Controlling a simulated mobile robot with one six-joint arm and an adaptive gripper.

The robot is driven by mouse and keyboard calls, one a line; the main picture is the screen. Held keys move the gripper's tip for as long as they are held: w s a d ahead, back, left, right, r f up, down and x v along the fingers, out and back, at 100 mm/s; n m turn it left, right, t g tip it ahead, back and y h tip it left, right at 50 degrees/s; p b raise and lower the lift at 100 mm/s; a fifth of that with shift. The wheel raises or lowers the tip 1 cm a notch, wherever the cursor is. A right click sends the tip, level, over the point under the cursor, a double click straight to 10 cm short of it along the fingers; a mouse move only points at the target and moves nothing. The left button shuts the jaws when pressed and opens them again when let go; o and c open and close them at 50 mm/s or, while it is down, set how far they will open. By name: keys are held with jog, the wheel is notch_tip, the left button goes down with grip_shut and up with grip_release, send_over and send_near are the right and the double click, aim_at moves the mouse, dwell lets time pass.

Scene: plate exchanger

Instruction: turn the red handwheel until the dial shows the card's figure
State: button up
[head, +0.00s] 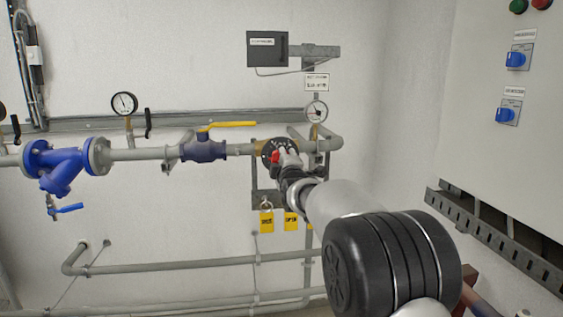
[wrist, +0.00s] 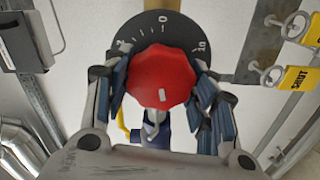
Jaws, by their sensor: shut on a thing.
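In the head view the handwheel (head: 275,157) is mostly hidden behind my gripper (head: 287,160). A round white dial (head: 316,110) hangs up and to the right. A white card (head: 317,83) is above it; its writing and the dial reading are too small to read.
A blue valve with a yellow lever (head: 204,150) is left of the handwheel, on the pipe. Yellow tags (head: 267,223) hang below it. A dark box (head: 267,48) is above. A grey cabinet (head: 500,140) stands at the right, with a slotted tray (head: 500,235) below.

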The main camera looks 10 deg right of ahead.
jog(key=shift+n, duration=0.4)
jog(key=o, duration=1.1)
jog(key=s, duration=1.2)
